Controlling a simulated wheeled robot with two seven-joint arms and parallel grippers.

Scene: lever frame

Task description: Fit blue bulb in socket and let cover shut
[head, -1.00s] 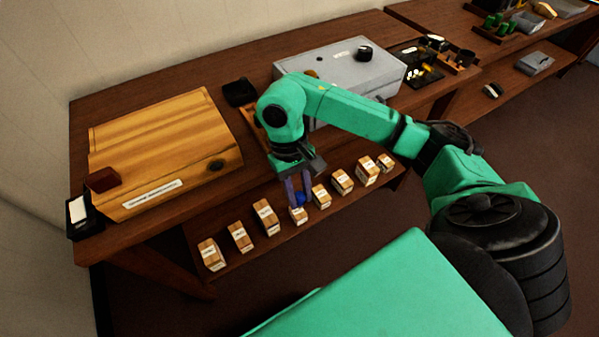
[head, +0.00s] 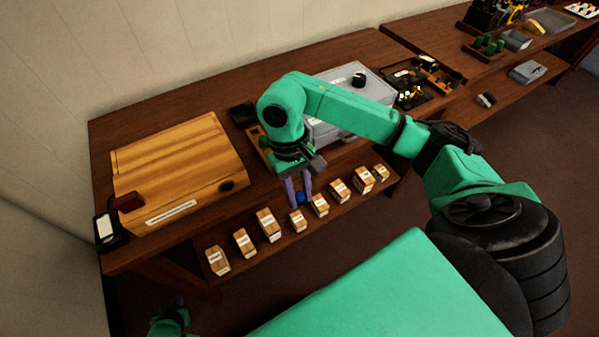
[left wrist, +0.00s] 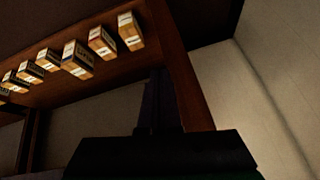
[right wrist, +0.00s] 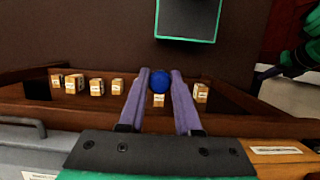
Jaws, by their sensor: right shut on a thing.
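The blue bulb (head: 300,198) is a small round ball between the fingertips of my right gripper (head: 298,190). In the right wrist view my right gripper (right wrist: 160,88) is shut on the bulb (right wrist: 160,80), which is held in the air above the row of labelled blocks. My left gripper (left wrist: 162,100) shows as dark fingers in the left wrist view, beside a wooden table edge; its opening is too dark to judge. Part of my left arm shows at the bottom left of the head view. I cannot make out the socket or its cover for certain.
A wooden box (head: 180,165) with a label lies on the table's left, with a dark red block (head: 128,201). A grey box (head: 345,85) with a black knob stands behind my right arm. Several labelled wooden blocks (head: 270,224) stand on the lower shelf.

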